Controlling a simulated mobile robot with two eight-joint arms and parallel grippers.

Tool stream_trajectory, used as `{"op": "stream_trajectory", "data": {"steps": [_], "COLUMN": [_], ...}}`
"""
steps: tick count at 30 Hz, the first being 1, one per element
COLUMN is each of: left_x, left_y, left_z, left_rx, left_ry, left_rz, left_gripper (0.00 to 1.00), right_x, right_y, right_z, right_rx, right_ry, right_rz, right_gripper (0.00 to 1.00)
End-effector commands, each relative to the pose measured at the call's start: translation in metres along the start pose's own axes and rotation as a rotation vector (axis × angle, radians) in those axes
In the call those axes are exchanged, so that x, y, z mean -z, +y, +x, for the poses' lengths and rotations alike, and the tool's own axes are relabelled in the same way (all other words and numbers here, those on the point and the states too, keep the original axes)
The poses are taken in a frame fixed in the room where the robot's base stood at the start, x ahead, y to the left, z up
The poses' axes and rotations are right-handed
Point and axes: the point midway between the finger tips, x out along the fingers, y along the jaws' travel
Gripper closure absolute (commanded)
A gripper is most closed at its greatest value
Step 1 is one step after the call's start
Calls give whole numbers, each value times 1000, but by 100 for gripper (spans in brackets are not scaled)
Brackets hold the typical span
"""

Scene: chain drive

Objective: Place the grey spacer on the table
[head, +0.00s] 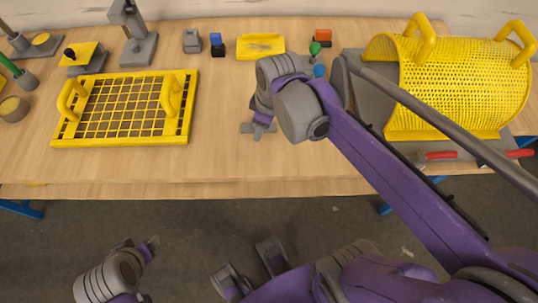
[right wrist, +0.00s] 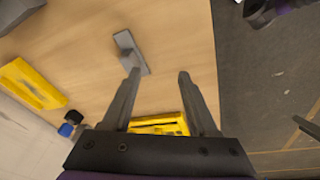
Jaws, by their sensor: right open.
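A small flat grey piece (head: 246,128), which looks like the grey spacer, lies on the bare table (head: 215,150) near its front edge. In the right wrist view the grey piece (right wrist: 131,52) lies flat, just beyond the left fingertip. I cannot tell whether they touch. My right gripper (right wrist: 157,73) is open, with nothing between its fingers, low over the table. In the head view its hand partly hides the piece. My left gripper (head: 137,243) is low at the left, in front of the table over the floor; its jaws are unclear.
A yellow grid frame (head: 125,143) lies to the left and a yellow mesh guard (head: 455,85) stands to the right. A grey block (head: 192,41), a blue-and-black block (head: 217,45) and a yellow tray (head: 243,53) stand at the back. Table around the grey piece is clear.

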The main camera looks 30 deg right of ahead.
Motion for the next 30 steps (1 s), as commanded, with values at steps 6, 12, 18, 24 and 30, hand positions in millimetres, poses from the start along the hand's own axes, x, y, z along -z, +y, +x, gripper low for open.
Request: {"op": "stream_trajectory", "data": {"steps": [6, 12, 18, 24, 30], "left_x": [0, 0, 0, 3, 27], "left_y": [0, 0, 0, 0, 0], "left_z": [0, 0, 0, -4, -38], "left_rx": [0, 0, 0, 0, 0], "left_ry": [0, 0, 0, 2, 17], "left_rz": [0, 0, 0, 0, 0], "left_gripper": [35, 35, 35, 35, 35], "right_x": [-47, -67, -68, -66, -52], "right_y": [-65, -87, -88, -87, -80], "right_z": [28, 43, 44, 39, 1], "right_rx": [-91, -108, -108, -108, -113], "right_ry": [123, 195, 204, 204, 219], "right_rz": [377, 552, 575, 574, 573], "right_gripper": [40, 40, 40, 40, 40]}}
